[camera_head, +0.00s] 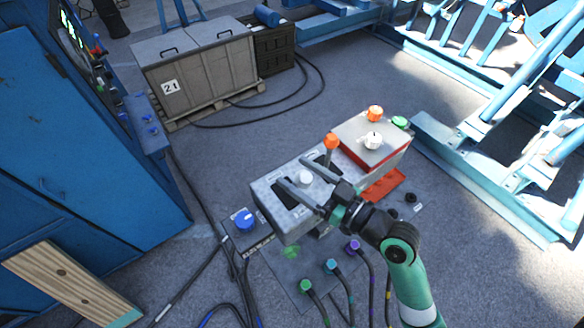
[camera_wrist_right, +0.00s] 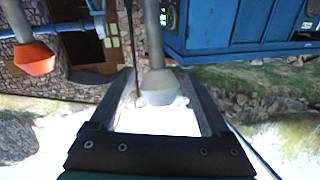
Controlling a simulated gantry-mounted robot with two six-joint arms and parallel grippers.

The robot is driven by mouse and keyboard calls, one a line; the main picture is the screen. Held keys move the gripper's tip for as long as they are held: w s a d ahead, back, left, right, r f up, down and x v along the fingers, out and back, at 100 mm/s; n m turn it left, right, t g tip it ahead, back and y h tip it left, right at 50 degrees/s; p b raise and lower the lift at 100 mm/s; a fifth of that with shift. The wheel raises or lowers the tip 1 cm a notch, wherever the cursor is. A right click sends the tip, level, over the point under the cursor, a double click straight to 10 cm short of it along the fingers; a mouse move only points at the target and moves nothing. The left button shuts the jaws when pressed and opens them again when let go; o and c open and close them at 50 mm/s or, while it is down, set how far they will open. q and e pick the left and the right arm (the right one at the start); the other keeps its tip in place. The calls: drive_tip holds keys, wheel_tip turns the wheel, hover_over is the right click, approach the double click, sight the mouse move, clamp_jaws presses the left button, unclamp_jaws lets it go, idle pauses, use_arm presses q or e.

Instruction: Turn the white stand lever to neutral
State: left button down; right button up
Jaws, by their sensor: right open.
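The white stand lever (camera_head: 305,178) has a pale round knob and rises from the left dark slot of a grey control stand (camera_head: 268,205). Its exact tilt is hard to tell because my gripper covers part of it. My right gripper (camera_head: 293,171) is open, with one finger on each side of the white knob. In the right wrist view the white knob (camera_wrist_right: 157,88) sits between the open fingers (camera_wrist_right: 158,78), with a gap on both sides. My left gripper is not in view.
An orange-knobbed lever (camera_head: 330,141) stands in the neighbouring slot, close to my right gripper. A red-and-grey box (camera_head: 375,160) with knobs is behind it. A blue knob (camera_head: 245,219) and several coloured cable plugs (camera_head: 331,264) are nearby. Open floor lies beyond the stand.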

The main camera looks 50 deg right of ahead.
drive_tip(key=shift+w, duration=1.1)
clamp_jaws()
drive_tip(key=shift+a, duration=0.1)
